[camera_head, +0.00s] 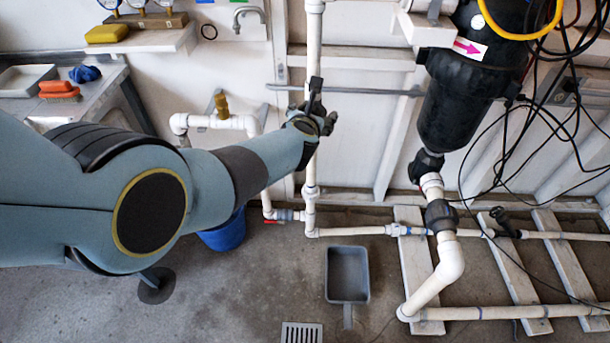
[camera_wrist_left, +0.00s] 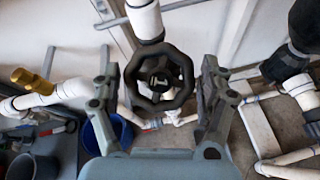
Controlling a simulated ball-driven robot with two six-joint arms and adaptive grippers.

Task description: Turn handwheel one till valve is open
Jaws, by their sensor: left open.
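The black handwheel (camera_wrist_left: 160,78) is on a white vertical pipe (camera_wrist_left: 146,20) in the left wrist view, its spoked face toward the camera. My left gripper (camera_wrist_left: 159,72) is open, with one finger on each side of the wheel. A gap shows between each finger and the rim, and no contact is visible. In the head view my left arm reaches in from the left, and my left gripper (camera_head: 315,105) is at the vertical pipe (camera_head: 312,160). There the wheel is hard to tell from the dark gripper parts. My right gripper is not in view.
A black filter housing (camera_head: 460,95) with loose cables hangs at the right. White pipes (camera_head: 440,275) and wooden slats (camera_head: 415,260) run along the floor. A blue bucket (camera_head: 225,233) and grey dustpan (camera_head: 347,275) stand below. A workbench (camera_head: 100,95) is at the left.

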